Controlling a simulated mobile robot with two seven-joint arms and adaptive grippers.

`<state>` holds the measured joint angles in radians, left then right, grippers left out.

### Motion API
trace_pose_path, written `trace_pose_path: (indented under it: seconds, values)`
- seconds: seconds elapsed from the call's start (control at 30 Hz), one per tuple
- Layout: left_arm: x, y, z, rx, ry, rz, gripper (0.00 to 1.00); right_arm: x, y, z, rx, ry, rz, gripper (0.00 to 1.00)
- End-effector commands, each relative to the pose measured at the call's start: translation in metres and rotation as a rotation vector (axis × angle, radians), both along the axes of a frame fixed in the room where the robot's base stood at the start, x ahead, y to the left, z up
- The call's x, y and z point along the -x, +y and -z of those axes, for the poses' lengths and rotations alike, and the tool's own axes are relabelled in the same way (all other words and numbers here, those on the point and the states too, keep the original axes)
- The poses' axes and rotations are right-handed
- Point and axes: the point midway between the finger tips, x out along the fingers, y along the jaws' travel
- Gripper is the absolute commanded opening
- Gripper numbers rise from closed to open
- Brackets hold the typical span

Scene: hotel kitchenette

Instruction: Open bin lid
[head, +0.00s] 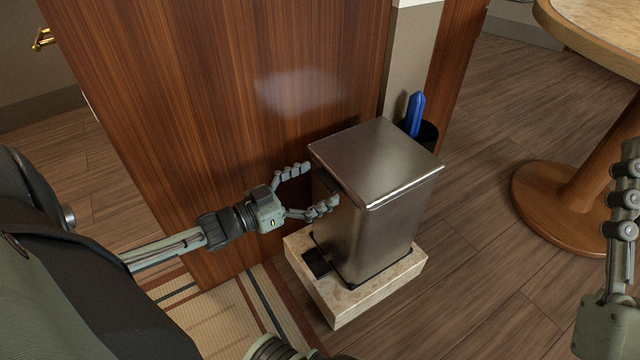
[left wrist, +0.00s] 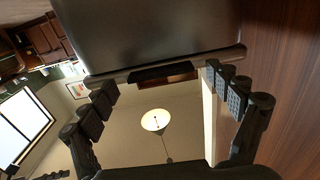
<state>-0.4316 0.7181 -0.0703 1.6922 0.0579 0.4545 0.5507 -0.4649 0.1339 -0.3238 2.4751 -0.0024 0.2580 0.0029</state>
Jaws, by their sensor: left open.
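The brushed-metal bin (head: 375,225) stands upright on a pale stone block. Its square lid (head: 375,160) lies flat and looks closed. A black pedal (head: 317,262) shows at the foot of its front. My left gripper (head: 321,187) is open at the bin's upper front edge, one finger near the front left corner and the other across the front face. In the left wrist view, the open fingers (left wrist: 160,79) flank a metal edge with a dark slot (left wrist: 163,72); contact is unclear. My right gripper (head: 626,195) is partly cut off at the right edge, away from the bin.
A wooden panel (head: 230,90) rises close behind and left of the bin. A dark holder with a blue handle (head: 414,114) stands behind it. A round wooden table (head: 575,185) is at right. A striped mat (head: 235,310) lies in front; open floor lies to the right.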

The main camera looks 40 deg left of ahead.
Motion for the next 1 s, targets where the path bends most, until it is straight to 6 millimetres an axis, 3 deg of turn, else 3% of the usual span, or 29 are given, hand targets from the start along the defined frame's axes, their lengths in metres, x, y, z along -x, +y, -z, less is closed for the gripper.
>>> trace_pose_path:
  seconds: [0.37, 0.9, 1.0]
  values:
    - [-0.008, -0.0034, 0.0002, 0.0, 0.001, 0.0, 0.9, 0.0021, -0.0016, -0.0027, -0.008, -0.024, 0.003, 0.4]
    - [-0.0077, -0.0036, 0.0002, 0.0, 0.001, 0.0, 0.24, 0.0019, -0.0017, -0.0027, -0.007, -0.023, 0.003, 0.4]
    - [-0.0077, -0.0036, 0.0001, 0.0, 0.001, 0.001, 0.17, 0.0019, -0.0016, -0.0027, -0.007, -0.022, 0.003, 0.4]
